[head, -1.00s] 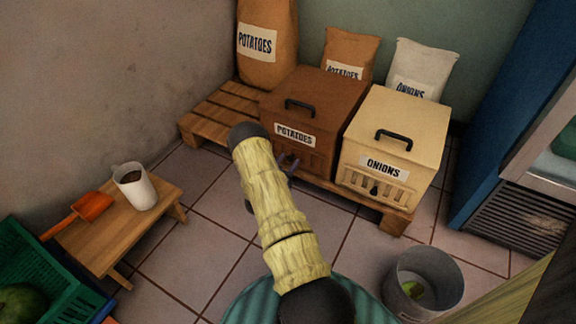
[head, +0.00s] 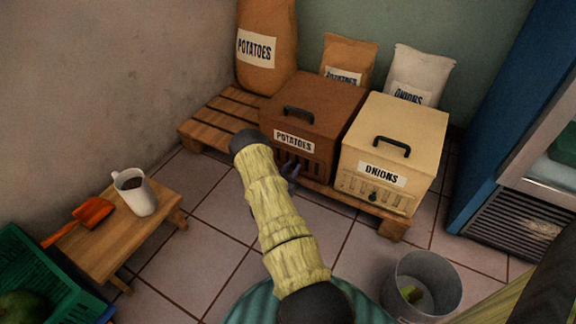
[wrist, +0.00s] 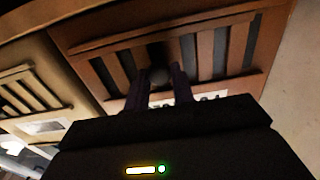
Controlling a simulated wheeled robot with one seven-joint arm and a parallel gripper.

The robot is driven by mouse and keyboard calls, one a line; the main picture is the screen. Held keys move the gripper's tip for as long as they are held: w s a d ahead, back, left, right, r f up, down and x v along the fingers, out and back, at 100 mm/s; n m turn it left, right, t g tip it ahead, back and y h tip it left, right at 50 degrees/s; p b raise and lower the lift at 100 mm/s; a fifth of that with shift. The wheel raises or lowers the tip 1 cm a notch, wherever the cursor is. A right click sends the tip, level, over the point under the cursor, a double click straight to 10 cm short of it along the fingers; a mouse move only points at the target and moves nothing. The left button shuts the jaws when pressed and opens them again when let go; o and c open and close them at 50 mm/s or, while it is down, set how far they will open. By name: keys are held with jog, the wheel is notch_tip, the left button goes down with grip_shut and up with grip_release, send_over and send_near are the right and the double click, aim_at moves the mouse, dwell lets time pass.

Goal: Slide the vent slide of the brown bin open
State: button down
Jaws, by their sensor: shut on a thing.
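The brown bin (head: 325,105) stands on a pallet, its front marked POTATOES. Its vent slide (wrist: 205,60) is a slatted panel low on the front, with dark gaps showing between brown bars in the wrist view. My gripper (wrist: 158,80) is shut on the slide's dark round knob (wrist: 158,76), one finger on each side. In the head view my gripper (head: 290,170) is at the front of the bin, partly behind my forearm, which hides part of the vent. The slots look at least partly open; I cannot tell whether fully.
A cream ONIONS bin (head: 400,130) with its own vent and knob stands close on the right. The pallet (head: 215,120) sticks out at the left. A low wooden table (head: 110,235) with a mug (head: 137,195) is at the left, a grey bucket (head: 425,285) at front right.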

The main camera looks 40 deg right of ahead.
jog(key=shift+s+d+f, duration=0.1)
jog(key=shift+s, duration=0.3)
jog(key=c, duration=1.2)
grip_release()
jog(key=shift+s+a+p, duration=0.1)
jog(key=shift+a+p, duration=0.2)
jog(key=shift+a, duration=0.15)
jog(key=p+v, duration=0.7)
jog(key=v, duration=0.9)
jog(key=shift+s+a, duration=0.15)
jog(key=shift+a, duration=0.05)
